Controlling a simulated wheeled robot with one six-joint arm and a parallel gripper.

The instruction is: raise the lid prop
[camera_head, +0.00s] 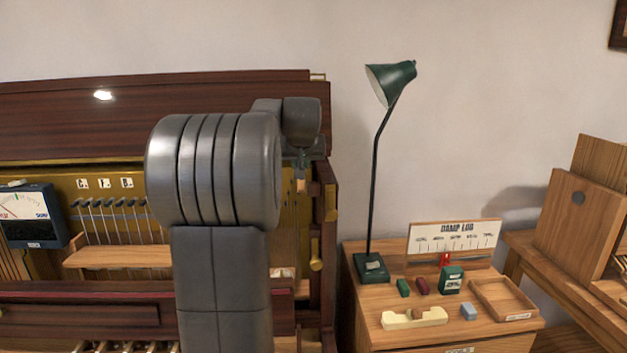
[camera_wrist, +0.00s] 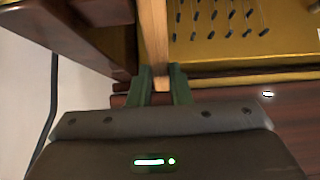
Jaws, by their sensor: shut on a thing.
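The lid prop, a pale wooden stick (camera_wrist: 153,38), runs from the top edge of the wrist view down between my two green fingers. My gripper (camera_wrist: 160,84) is shut on the stick near its visible end, with one finger on each side. In the head view a short piece of the stick (camera_head: 301,186) shows below my wrist, by the right end of the piano; my arm hides the rest. The dark red-brown lid (camera_head: 60,120) spans the top of the piano, above the open front. I cannot tell what the stick's far end touches.
A gauge (camera_head: 30,222) stands at left. To the right, a wooden cabinet (camera_head: 360,300) holds a green lamp (camera_head: 371,268), small coloured blocks and a tray (camera_head: 503,297). A gap separates piano and cabinet.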

